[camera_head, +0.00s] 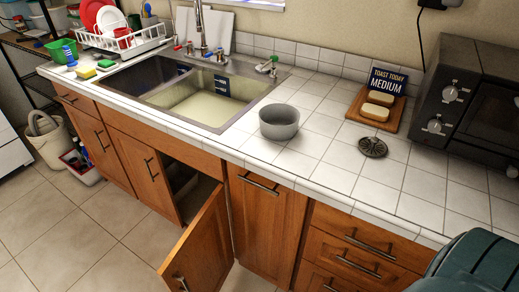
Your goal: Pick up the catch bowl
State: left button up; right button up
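A round grey bowl (279,124), which I take to be the catch bowl, stands upright on the white tiled counter (318,128). It is just right of the sink (205,97), near the counter's front edge. Its open top faces up, and the inside that shows looks empty. Nothing is touching it from above. Neither of my grippers is in view.
A cabinet door (203,248) hangs open below the sink and sticks out into the floor space. A dark round trivet (373,147), a wooden board (377,111) with bread slices and a toaster oven (470,102) are to the right. A dish rack (125,40) is far left.

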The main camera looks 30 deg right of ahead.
aim_at(278, 122)
jog(key=z, duration=0.4)
jog(key=i+j+z, duration=0.1)
jog(key=z, duration=0.35)
jog(key=j+z, duration=0.1)
jog(key=z, duration=0.3)
jog(key=j+z, duration=0.1)
jog(key=z, duration=0.3)
jog(key=i, duration=0.05)
